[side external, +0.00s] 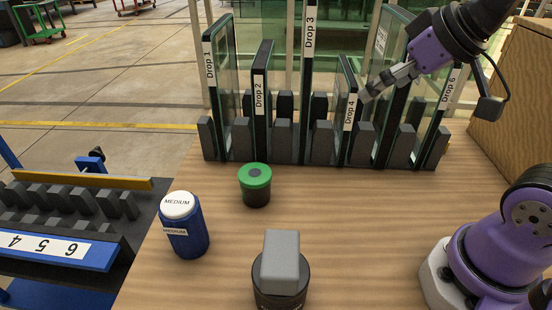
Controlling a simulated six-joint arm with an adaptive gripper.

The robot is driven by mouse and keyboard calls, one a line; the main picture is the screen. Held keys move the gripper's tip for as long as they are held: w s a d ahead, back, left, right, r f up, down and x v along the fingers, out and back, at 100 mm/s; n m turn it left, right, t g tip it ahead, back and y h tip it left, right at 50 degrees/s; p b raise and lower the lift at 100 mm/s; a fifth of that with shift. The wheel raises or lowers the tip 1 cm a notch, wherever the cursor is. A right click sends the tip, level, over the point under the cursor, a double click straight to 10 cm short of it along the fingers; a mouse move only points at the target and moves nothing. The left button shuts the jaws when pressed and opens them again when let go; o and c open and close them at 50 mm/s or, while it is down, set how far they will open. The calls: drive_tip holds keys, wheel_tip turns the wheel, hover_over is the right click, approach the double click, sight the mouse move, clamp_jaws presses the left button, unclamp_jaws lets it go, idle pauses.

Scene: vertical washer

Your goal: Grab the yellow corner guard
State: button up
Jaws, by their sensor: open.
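No piece is plainly recognisable as a yellow corner guard. My gripper (370,92) is open, with no held object visible. It is at the upper right, among the glass panes near the Drop 4 label (350,110), to the left of and above the yellow bit. Whether its fingers touch a pane is unclear.
A grey slotted rack (270,143) holds upright dark-edged glass panes. A green-lidded jar (256,186), a blue MEDIUM bottle (187,230) and a grey block on a dark round base (281,262) stand in front. A yellow-edged rack (85,180) stands left. The wooden table's (370,220) centre right is clear.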

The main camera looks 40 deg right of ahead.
wheel_tip(320, 180, down, 6)
drive_tip(key=s+g, duration=0.2)
drive_tip(key=shift+s+a, duration=0.3)
drive_tip(key=shift+a, duration=0.1)
drive_tip(key=c, duration=0.4)
drive_tip(key=shift+o, duration=0.2)
drive_tip(key=shift+d, duration=0.1)
